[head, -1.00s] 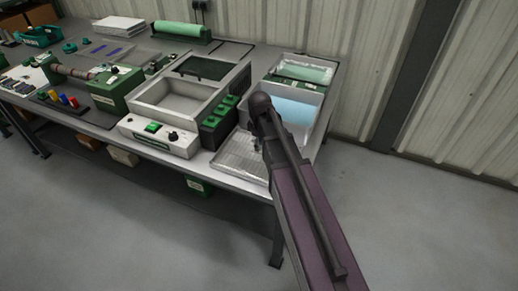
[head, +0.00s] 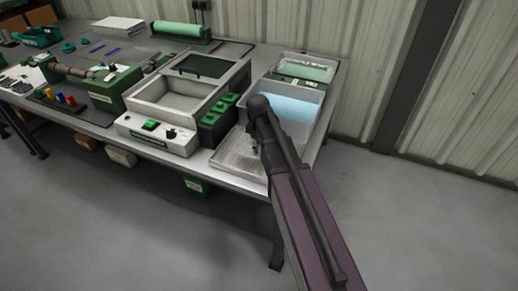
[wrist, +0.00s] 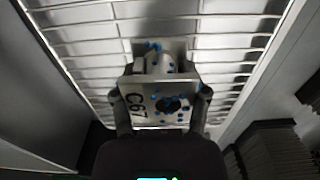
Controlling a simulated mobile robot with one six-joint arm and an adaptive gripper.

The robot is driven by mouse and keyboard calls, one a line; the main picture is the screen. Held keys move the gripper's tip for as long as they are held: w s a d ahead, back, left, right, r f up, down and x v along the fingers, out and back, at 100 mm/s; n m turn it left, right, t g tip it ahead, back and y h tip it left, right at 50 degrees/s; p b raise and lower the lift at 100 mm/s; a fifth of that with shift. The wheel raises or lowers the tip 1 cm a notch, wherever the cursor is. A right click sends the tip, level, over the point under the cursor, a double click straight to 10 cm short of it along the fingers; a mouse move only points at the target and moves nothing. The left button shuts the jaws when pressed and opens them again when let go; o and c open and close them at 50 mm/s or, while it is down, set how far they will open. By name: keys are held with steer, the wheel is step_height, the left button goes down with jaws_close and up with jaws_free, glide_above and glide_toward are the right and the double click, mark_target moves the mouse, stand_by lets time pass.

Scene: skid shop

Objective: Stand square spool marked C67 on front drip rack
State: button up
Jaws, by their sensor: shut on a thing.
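The square spool marked C67 (wrist: 163,104) is between the fingers of my gripper (wrist: 161,106) in the wrist view. It is pale, with a dark centre hole and blue spots on its face. My gripper is shut on it. The wire bars of the front drip rack (wrist: 225,55) lie behind the spool; I cannot tell whether they touch. In the head view the drip rack (head: 229,157) is a wire tray at the bench's front right corner. My arm crosses its right side, and the spool is hidden there.
A basin of pale blue liquid (head: 291,108) stands just behind the rack. A row of green-topped dark blocks (head: 217,120) and a grey machine with an open tray (head: 172,105) stand to the left. The floor (head: 130,235) in front is clear.

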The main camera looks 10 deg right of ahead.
steer(key=shift+f, duration=0.15)
steer(key=o, duration=1)
steer(key=shift+r, duration=0.2)
step_height(320, 180, up, 12)
steer(key=p, duration=1.2)
steer(key=shift+s, duration=0.1)
stand_by(0.5)
steer(key=s+m, duration=1)
steer(key=s, duration=0.6)
steer(key=shift+d+m, duration=0.2)
steer(key=shift+m, duration=0.2)
